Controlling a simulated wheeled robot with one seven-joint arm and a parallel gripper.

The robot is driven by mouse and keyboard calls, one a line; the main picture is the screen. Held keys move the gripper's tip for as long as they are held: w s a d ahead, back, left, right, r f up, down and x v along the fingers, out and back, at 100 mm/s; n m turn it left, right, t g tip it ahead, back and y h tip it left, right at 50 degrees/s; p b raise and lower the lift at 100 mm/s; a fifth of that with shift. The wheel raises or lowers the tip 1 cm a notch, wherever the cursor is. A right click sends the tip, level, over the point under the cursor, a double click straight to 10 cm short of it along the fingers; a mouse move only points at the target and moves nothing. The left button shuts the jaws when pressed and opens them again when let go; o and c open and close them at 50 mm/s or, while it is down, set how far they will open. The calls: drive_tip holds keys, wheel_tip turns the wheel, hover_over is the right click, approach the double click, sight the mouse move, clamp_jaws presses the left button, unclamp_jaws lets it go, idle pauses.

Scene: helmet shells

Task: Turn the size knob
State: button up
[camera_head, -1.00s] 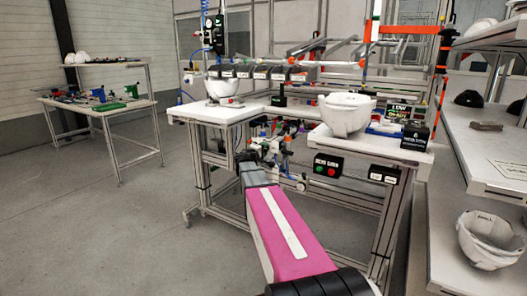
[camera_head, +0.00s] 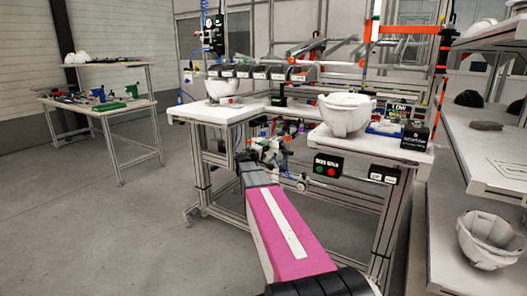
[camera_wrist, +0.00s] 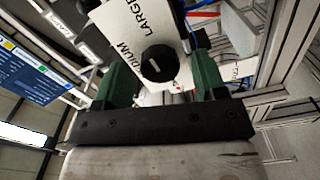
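The size knob (camera_wrist: 158,63) is a round black dial with a pale pointer mark, on a white plate (camera_wrist: 128,28) lettered "LARGE" and, partly covered, "DIUM". My gripper (camera_wrist: 160,80) has two green fingers on a dark bar. It is open, with one finger left of the knob and one right of it, and gaps show on both sides. I cannot tell how far the fingertips are from the plate in depth. In the head view my gripper (camera_head: 264,150) is at the workstation between its two white tabletops, and the knob cannot be made out there.
A white helmet shell (camera_head: 345,115) stands on the right tabletop, another (camera_head: 222,90) on the left one. A box with red and green buttons (camera_head: 328,167) hangs at the front. Shelves (camera_head: 475,170) stand at the right.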

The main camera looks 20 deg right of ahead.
drive_tip(key=v, duration=1)
drive_tip(key=shift+s+a, duration=0.25)
drive_tip(key=shift+a, duration=0.05)
